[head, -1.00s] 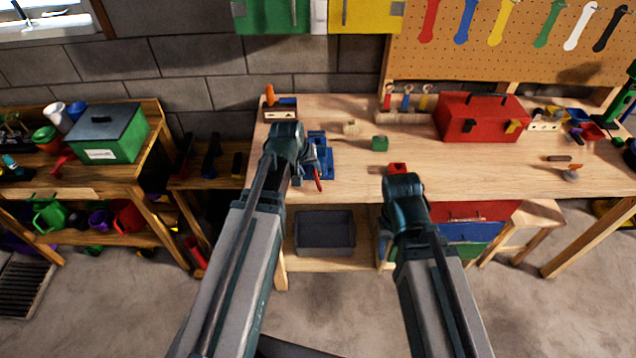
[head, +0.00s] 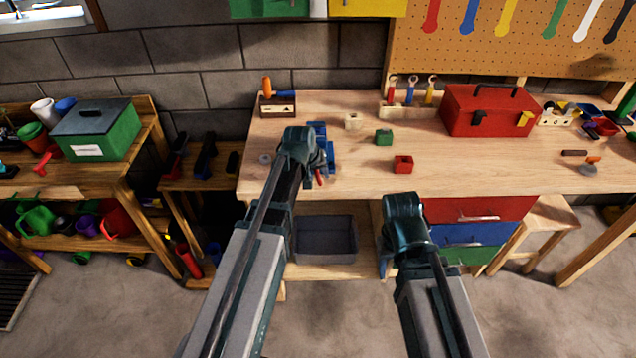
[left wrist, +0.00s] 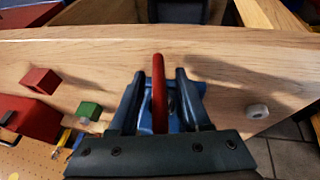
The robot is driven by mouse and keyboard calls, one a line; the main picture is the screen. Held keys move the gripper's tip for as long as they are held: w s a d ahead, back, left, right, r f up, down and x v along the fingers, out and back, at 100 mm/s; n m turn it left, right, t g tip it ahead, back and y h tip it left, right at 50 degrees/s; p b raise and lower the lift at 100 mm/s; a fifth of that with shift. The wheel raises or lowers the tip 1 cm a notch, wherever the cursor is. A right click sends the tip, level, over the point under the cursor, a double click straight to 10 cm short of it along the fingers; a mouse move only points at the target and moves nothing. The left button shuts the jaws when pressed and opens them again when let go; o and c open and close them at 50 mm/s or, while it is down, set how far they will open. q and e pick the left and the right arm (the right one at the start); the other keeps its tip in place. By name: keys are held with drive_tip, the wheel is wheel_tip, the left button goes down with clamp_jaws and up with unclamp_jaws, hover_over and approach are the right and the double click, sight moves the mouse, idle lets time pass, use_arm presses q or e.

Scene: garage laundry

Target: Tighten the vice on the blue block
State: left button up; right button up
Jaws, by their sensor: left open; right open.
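The blue vice (head: 329,158) stands at the front left of the workbench, partly hidden by my left wrist in the head view. Its red handle (head: 319,178) points toward the front edge. In the left wrist view my left gripper (left wrist: 160,76) is open. Its two fingers stand on either side of the red handle (left wrist: 159,92), with a gap showing on each side, above the blue vice body (left wrist: 174,122). I cannot make out a separate blue block in the vice jaws. My right gripper (head: 390,245) is open and empty, low before the bench front, mostly hidden by its wrist.
A red block (head: 403,164) and a green block (head: 383,138) lie on the bench (head: 350,183) right of the vice. A red toolbox (head: 487,110) stands farther back. A small grey piece (head: 265,158) lies left of the vice. The bench front between vice and red block is clear.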

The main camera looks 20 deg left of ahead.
use_arm(q)
drive_tip(key=shift+w+f, duration=0.1)
drive_tip(key=shift+f, duration=0.1)
clamp_jaws()
drive_tip(key=shift+y, duration=0.3)
drive_tip(key=shift+w+m+g+y, duration=0.1)
drive_tip(key=shift+m+g+y, duration=0.2)
drive_tip(key=shift+y, duration=0.6)
drive_tip(key=y, duration=0.2)
drive_tip(key=shift+a+f+m+g+y+b, duration=0.2)
drive_tip(key=shift+m+g+y+b, duration=0.1)
drive_tip(key=shift+g, duration=0.1)
drive_tip(key=y+b, duration=0.2)
drive_tip(key=y, duration=0.1)
drive_tip(key=shift+a+m+g+b, duration=0.2)
drive_tip(key=shift+m+g+b, duration=0.1)
drive_tip(key=shift+m+b, duration=0.1)
drive_tip(key=y+b, duration=0.4)
drive_tip(key=shift+s+a+r+m+g, duration=0.2)
drive_tip(key=shift+a+m+g, duration=0.1)
drive_tip(key=shift+m, duration=0.1)
drive_tip(key=shift+s+r+m+y+b, duration=0.25)
drive_tip(key=shift+y+b, duration=0.55)
drive_tip(key=shift+b, duration=0.4)
